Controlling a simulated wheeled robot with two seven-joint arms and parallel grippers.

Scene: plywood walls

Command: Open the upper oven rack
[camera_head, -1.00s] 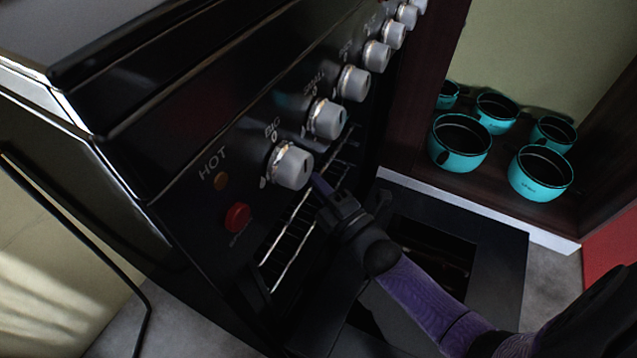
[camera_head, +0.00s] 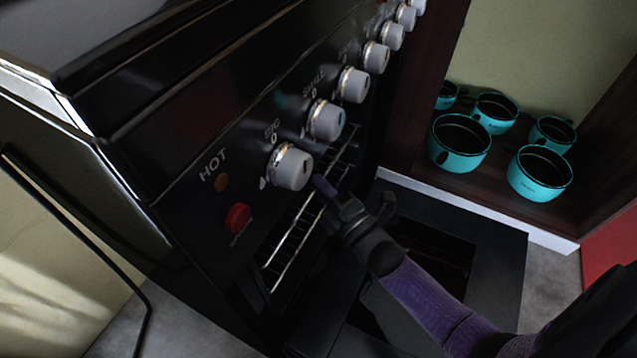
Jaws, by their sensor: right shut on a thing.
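The black oven (camera_head: 180,140) stands at the left, tilted in the head view. Its door (camera_head: 500,270) hangs open, low in front of the cavity. The upper rack (camera_head: 290,250) shows as thin metal wires inside the opening below the knobs. My right gripper (camera_head: 328,192) is at the opening, just below the nearest knob, with its fingers at the rack's front. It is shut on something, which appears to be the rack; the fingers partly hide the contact. My left gripper is not in view.
A row of grey knobs (camera_head: 290,167) and a red button (camera_head: 238,218) sit on the oven panel close above the gripper. Several teal pots (camera_head: 540,172) stand in a dark wooden cabinet at the upper right. Grey floor shows at the lower right.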

